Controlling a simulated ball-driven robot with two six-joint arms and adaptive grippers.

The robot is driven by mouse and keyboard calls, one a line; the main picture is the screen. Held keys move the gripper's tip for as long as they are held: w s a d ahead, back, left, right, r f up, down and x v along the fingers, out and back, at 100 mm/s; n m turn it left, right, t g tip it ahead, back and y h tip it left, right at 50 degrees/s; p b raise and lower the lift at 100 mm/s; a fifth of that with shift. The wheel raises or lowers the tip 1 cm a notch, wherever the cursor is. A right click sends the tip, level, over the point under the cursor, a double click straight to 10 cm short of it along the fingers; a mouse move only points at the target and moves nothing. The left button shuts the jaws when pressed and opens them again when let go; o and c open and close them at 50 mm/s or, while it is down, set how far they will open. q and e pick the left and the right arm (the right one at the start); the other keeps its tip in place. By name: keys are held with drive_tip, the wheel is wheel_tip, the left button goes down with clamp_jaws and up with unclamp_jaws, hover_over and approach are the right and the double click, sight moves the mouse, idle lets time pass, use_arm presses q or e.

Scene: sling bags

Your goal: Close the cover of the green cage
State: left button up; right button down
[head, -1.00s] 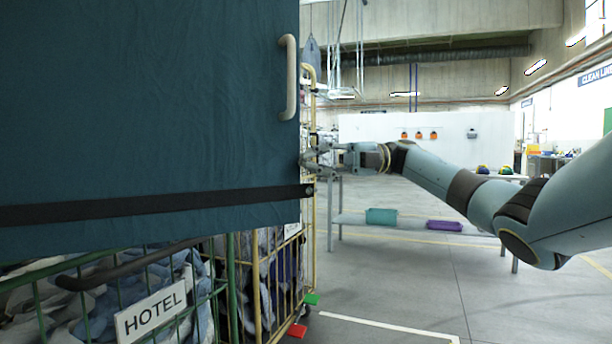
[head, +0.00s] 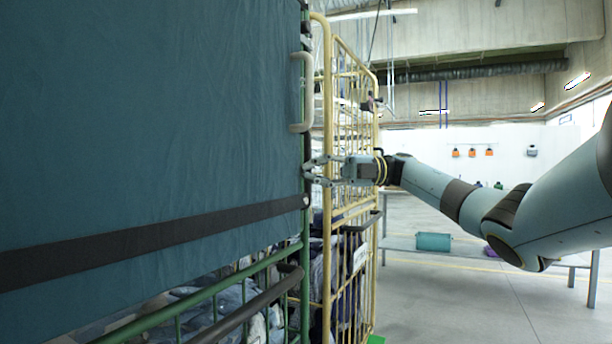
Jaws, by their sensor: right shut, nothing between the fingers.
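The teal fabric cover (head: 150,120) hangs over the front of the green cage (head: 303,262) and fills the left half of the view. A pale handle (head: 302,92) sits near its right edge, and a black strap (head: 150,238) runs along its lower part. Below the strap the cage front is uncovered, with green bars and cloth inside. My right gripper (head: 312,171) is shut and empty at the cover's right edge, below the handle and above the strap end. I cannot tell whether its fingertips touch the cover. My left gripper is not in view.
A yellow cage (head: 376,200) holding laundry stands just right of the green cage, close beside my right gripper. Further back is a bench with a teal bin (head: 433,242) and a purple bin (head: 492,251). The floor (head: 450,305) at the right is clear.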

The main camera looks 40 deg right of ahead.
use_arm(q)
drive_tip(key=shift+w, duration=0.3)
use_arm(e)
drive_tip(key=shift+w+a, duration=0.1)
drive_tip(key=shift+w, duration=0.35)
drive_tip(key=shift+r, duration=0.1)
